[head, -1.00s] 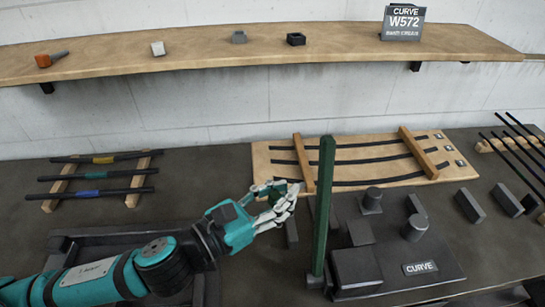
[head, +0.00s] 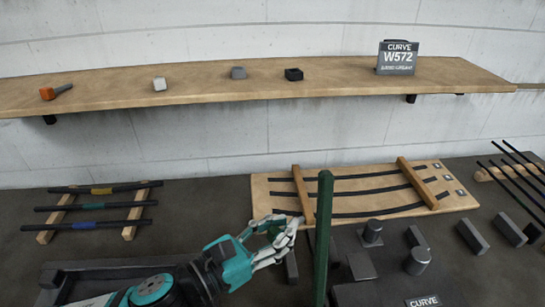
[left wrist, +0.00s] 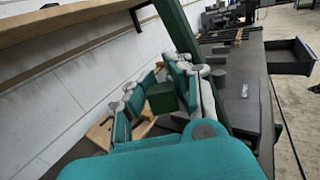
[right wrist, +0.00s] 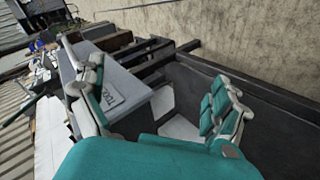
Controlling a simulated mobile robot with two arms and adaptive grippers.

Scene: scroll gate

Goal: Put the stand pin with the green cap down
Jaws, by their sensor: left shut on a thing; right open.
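My left gripper (head: 276,238) is shut on the stand pin with the green cap (left wrist: 162,97). In the left wrist view the green cap sits between the two fingers; the rest of the pin is hidden. In the head view only a little dark green shows among the fingers.
The wooden board (head: 352,173) carries black curved strips. Dark blocks and cylinders (head: 372,232) stand right of the post. A rack with dark rods (head: 130,215) lies at left. A wooden shelf (head: 205,85) with small blocks and a W572 sign (head: 397,58) runs along the wall.

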